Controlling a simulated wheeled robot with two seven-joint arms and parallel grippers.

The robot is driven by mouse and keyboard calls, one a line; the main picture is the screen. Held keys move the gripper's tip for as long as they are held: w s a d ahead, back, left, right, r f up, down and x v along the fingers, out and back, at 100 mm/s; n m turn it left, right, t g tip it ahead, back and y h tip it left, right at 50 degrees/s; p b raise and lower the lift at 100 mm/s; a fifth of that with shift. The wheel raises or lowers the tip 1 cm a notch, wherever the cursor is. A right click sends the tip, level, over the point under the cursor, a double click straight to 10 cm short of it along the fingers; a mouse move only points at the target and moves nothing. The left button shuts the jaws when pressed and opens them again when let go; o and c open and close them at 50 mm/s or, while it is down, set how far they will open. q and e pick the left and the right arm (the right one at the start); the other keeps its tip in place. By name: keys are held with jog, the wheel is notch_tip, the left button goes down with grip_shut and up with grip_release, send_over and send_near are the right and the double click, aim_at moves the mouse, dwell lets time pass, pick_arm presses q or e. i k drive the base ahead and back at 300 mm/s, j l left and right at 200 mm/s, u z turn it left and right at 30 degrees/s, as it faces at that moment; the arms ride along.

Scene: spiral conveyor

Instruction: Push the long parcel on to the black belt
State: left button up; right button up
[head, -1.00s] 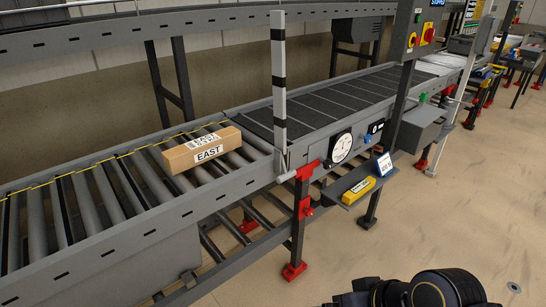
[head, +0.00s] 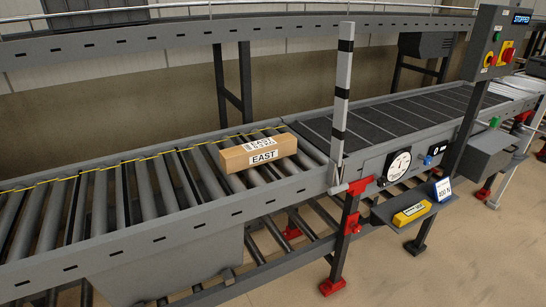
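The long parcel is a brown cardboard box (head: 258,152) marked EAST. It lies on the grey rollers (head: 190,185), a little left of the striped upright post. The black belt (head: 395,120) is to the right, beyond the post, in line with the rollers. Its dark surface is crossed by thin light lines and is empty. Neither of my grippers shows in the head view.
A white post with black bands (head: 341,95) stands at the near rail between rollers and belt. A round dial (head: 399,166), a yellow item on a shelf (head: 411,213) and a control box with buttons (head: 497,45) are to the right. The display reads STOPPED.

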aim_at(234, 159)
jog(key=i+l, duration=0.25)
jog(key=i, duration=0.2)
jog(key=i+l, duration=0.25)
jog(key=i, duration=0.2)
jog(key=i+l+u, duration=0.1)
jog(key=u, duration=1.7)
